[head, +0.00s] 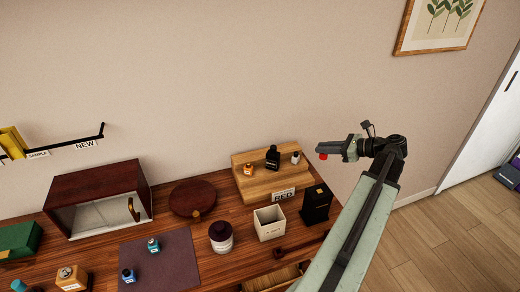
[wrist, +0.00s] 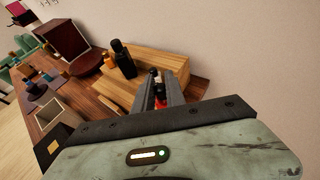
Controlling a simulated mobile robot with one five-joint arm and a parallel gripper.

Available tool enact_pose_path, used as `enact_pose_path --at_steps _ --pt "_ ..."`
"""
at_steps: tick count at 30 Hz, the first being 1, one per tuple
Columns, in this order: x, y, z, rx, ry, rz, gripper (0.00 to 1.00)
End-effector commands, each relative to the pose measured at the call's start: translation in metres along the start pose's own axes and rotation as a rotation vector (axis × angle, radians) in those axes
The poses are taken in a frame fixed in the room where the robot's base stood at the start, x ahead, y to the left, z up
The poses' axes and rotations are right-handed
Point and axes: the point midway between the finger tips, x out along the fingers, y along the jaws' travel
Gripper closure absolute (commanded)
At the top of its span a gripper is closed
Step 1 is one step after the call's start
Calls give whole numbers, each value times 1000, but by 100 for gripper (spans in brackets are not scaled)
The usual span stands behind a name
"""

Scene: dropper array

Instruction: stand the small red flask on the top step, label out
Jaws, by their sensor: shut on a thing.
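My gripper (head: 326,152) is raised in the air to the right of the wooden step stand (head: 262,187). It is shut on the small red flask (head: 322,156), of which only a red part shows below the fingers. In the wrist view, red (wrist: 160,102) shows between the fingers; the flask's label cannot be made out. The stand also shows in the wrist view (wrist: 160,61). On it are an orange bottle (head: 249,170), a black bottle (head: 272,158) and a small whitish bottle (head: 295,158). A sign reading RED (head: 284,195) is at its front.
A cream box (head: 269,223) and a black box (head: 316,205) stand before the stand. A dark-lidded jar (head: 221,238), round brown lid (head: 192,198) and open cabinet (head: 98,200) are to its left. A wall rises behind the table.

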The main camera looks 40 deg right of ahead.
Motion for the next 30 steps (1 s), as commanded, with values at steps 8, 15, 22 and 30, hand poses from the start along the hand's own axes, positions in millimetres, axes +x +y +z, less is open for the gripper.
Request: enact_pose_path --at_steps 8,15,22,30 --pt "14 -1 20 10 4 -22 100" --pt "74 -10 101 77 6 -179 100" --pt "106 -15 137 119 -13 -280 100" --pt "119 -16 105 120 -14 -283 100"
